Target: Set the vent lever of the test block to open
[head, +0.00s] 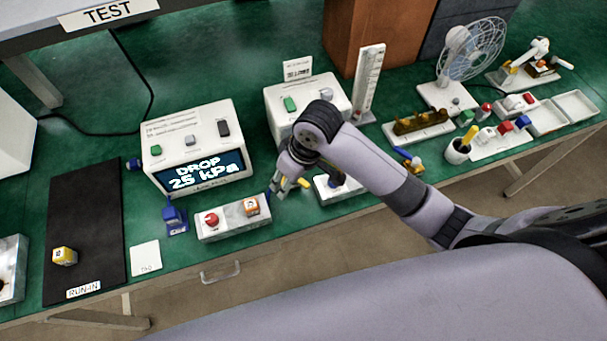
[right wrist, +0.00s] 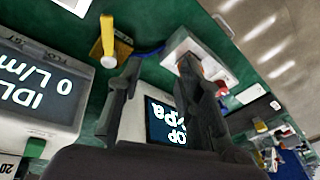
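I cannot tell which part is the vent lever. My right gripper is open and empty, beside the block's right end. My left gripper is out of view.
A display box (head: 196,150) reading "DROP 25 kPa" stands behind the block. A second box (head: 303,97) stands behind my right arm. A blue piece (head: 174,218) and a white card (head: 146,256) are left of the block. A black mat (head: 85,205) lies farther left.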

